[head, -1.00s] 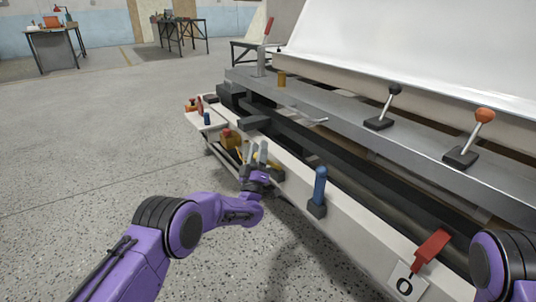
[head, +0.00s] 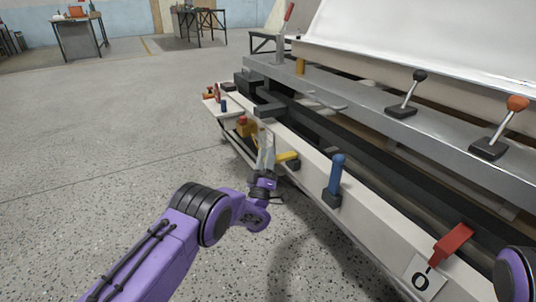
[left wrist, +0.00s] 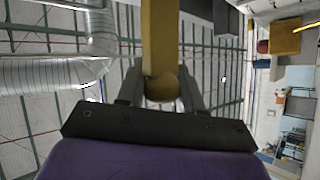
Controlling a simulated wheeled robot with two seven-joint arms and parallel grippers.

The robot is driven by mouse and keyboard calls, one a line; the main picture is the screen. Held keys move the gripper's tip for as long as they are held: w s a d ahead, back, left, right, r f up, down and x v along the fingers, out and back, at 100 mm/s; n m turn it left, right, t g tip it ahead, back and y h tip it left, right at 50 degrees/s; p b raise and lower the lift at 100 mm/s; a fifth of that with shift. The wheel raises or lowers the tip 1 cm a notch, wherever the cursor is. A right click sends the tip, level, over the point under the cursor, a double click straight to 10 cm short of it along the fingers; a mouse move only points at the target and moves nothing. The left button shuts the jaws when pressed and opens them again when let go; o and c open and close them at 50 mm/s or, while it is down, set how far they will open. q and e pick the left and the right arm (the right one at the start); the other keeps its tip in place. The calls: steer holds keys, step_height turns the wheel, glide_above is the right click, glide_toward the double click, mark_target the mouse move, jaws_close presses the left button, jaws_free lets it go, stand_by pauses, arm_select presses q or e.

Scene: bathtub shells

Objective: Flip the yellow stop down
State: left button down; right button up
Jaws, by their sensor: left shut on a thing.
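The yellow stop (head: 287,157) sticks out to the left from its black pivot block (head: 295,164) on the front of the white beam, roughly level. My left gripper (head: 265,140) is at its free end, with its grey fingers pointing up. In the left wrist view the yellow stop (left wrist: 160,40) runs between the two fingers, its rounded end near the palm. My left gripper is shut on it. The fingers hide part of the stop in the head view. My right gripper is out of view; only a bit of my right arm shows at the right edge.
A blue handle (head: 337,174) stands upright to the right on the same beam. A red lever (head: 453,243) is farther right. The floor at left is free.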

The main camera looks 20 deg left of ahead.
arm_select(q)
steer(key=shift+a+f, duration=0.35)
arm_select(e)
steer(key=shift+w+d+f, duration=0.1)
